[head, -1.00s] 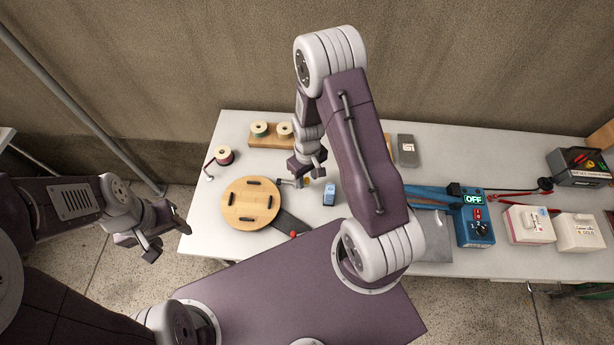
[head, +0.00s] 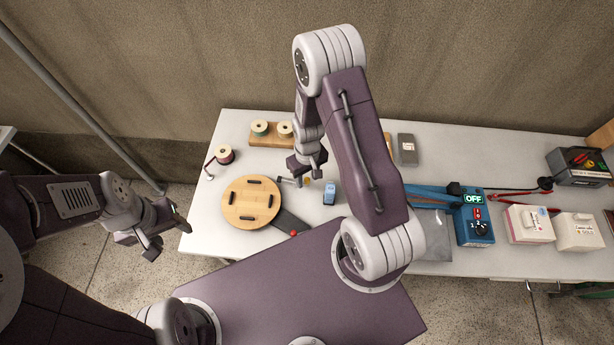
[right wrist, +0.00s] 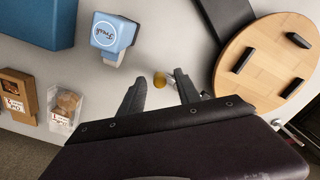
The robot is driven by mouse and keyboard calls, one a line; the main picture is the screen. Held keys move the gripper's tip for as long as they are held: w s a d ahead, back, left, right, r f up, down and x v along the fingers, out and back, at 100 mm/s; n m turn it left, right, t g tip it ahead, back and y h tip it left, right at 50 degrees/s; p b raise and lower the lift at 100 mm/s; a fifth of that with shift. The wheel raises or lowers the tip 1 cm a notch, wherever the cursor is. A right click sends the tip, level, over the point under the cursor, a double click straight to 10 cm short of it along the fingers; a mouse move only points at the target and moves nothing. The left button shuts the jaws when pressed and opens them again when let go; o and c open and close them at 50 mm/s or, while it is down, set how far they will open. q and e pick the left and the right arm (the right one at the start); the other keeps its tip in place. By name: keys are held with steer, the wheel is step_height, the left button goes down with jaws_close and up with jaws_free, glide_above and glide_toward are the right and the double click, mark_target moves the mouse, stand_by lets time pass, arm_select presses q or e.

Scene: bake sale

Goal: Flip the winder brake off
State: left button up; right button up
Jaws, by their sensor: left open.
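The winder has a round wooden disc (head: 240,203) with several black pegs, on a dark base arm (head: 288,224) that ends in a red knob (head: 293,233). A small grey metal piece (head: 287,181) stands beside the disc, near a small yellow knob (head: 306,181). I cannot tell which part is the brake. My right gripper (head: 309,173) is just above the yellow knob. In the right wrist view its fingers (right wrist: 157,80) are apart, with the yellow knob (right wrist: 160,79) showing between the tips. My left gripper (head: 168,232) is open and empty, left of the table.
A blue stamp (head: 330,191) stands right of my right gripper. Thread spools (head: 260,128) sit on a wooden block behind. A blue machine (head: 474,223) reading OFF and boxes (head: 528,223) stand at right.

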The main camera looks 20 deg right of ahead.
step_height(320, 180, up, 9)
steer(key=shift+r, duration=0.1)
stand_by(0.6)
step_height(320, 180, up, 5)
steer(key=t, duration=0.1)
glide_above(304, 184)
steer(key=s+r+m, duration=0.1)
steer(key=s+r, duration=0.1)
steer(key=s, duration=0.6)
steer(key=shift+s+a, duration=0.35)
steer(key=shift+a, duration=0.1)
